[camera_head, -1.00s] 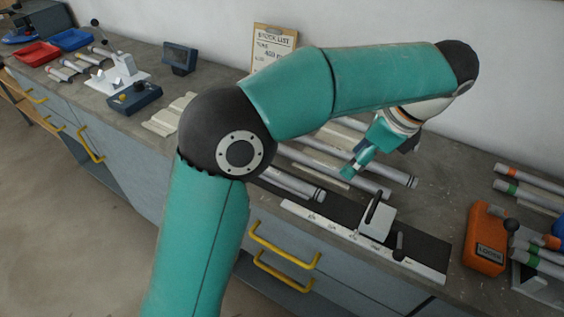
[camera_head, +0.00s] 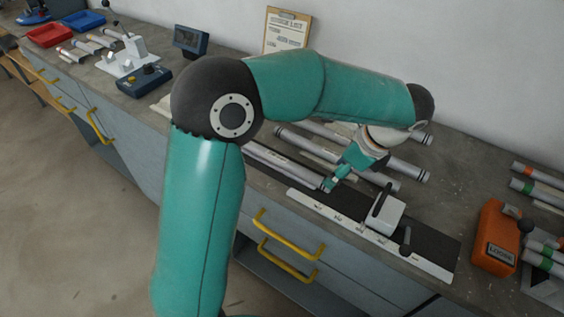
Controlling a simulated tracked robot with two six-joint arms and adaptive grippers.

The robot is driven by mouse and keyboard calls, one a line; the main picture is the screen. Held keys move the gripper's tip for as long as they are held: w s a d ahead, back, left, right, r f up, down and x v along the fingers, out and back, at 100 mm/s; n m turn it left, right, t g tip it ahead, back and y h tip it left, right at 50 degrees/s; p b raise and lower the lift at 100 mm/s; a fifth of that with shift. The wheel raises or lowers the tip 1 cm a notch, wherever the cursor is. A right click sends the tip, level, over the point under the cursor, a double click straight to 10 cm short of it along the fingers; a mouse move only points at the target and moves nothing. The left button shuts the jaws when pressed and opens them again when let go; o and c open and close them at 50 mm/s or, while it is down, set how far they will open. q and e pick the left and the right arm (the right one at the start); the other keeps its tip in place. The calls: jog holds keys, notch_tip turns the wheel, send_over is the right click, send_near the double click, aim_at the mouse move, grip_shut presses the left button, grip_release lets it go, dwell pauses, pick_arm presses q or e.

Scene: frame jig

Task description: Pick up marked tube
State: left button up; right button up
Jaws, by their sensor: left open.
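Several grey tubes with dark end bands lie on the bench behind the black jig strip. A middle tube (camera_head: 402,181) and a far tube (camera_head: 411,134) are partly covered by my left arm and gripper. I cannot tell which one is the marked tube. My left gripper (camera_head: 331,184) is open, pointing down at the right end of the nearest tube. Whether it touches the tube is unclear. My right gripper is not in view.
The jig has a white scale rail (camera_head: 337,219) and a grey clamp block (camera_head: 385,213) with black handles, close right of the gripper. A stock list clipboard (camera_head: 286,31) leans on the wall.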

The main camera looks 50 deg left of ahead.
pick_arm(q)
jog(key=x, duration=0.4)
jog(key=shift+s+a, duration=0.35)
jog(key=shift+s, duration=0.1)
jog(key=shift+f, duration=0.25)
jog(key=shift+r, duration=0.1)
grip_shut()
